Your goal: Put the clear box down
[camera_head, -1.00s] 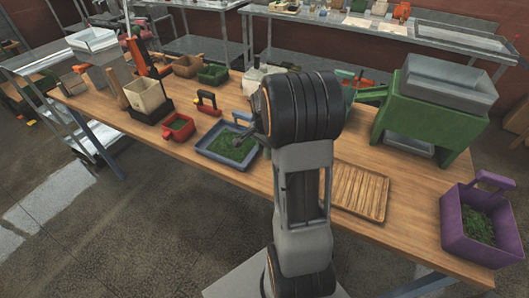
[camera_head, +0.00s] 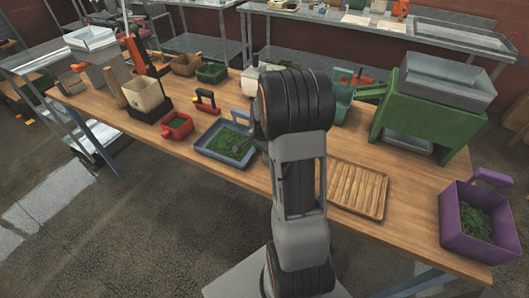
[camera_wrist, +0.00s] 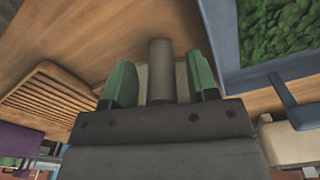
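My gripper (camera_wrist: 160,82) shows in the wrist view as two green fingers standing apart. A grey cylinder stands upright in the picture between them, with a visible gap on each side. A pale grey-beige patch shows behind it; I cannot tell whether this is the clear box or whether the fingers touch anything. In the head view my own arm hides most of the gripper, above the middle of the bench beside the blue tray (camera_head: 199,151). I cannot make out the clear box for certain in either view.
On the wooden bench (camera_head: 225,190), a slatted wooden tray (camera_head: 357,187) lies right of my arm. A purple caddy (camera_head: 468,240) and a green machine (camera_head: 432,112) stand further right. A red scoop (camera_head: 177,130) and beige box (camera_head: 146,98) are left. The front-left bench edge is clear.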

